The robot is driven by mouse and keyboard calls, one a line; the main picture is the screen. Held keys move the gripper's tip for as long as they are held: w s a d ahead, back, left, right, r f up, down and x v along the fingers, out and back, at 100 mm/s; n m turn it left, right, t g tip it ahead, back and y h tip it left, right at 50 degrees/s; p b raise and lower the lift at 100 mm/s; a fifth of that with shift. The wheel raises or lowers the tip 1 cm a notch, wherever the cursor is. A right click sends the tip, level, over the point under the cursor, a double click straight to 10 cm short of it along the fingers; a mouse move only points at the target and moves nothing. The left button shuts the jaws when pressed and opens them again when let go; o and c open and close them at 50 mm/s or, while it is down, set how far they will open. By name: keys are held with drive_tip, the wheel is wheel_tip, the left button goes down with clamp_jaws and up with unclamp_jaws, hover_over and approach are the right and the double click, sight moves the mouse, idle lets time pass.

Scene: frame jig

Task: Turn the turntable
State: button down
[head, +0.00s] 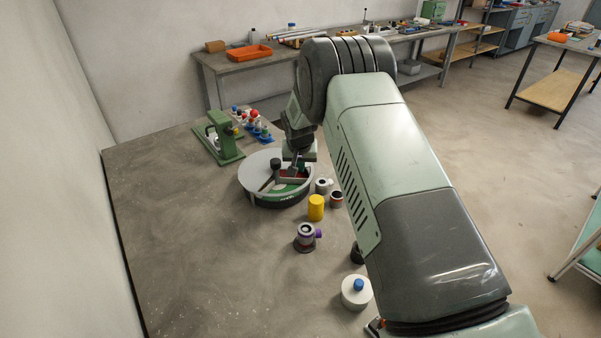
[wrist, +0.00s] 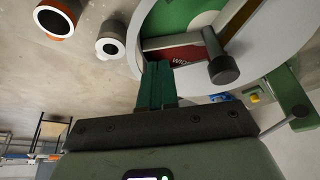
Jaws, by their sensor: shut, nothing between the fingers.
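I cannot tell whether the fingertips touch the disc. In the head view my arm partly hides the turntable's right side.
Two ring-shaped parts (head: 322,186) (head: 337,199) stand close right of the turntable. A green press-like device (head: 222,140) stands behind left. The left surface is clear.

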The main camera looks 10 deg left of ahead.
sight(303, 179)
wheel_tip(303, 179, up, 3)
drive_tip(key=s, duration=0.3)
drive_tip(key=x, duration=0.9)
drive_tip(key=shift+w+d+f, duration=0.25)
drive_tip(key=shift+d+f, duration=0.1)
drive_tip(key=shift+d, duration=0.05)
drive_tip(key=shift+w, duration=0.1)
drive_tip(key=shift+w+d, duration=0.1)
drive_tip(key=shift+w, duration=0.6)
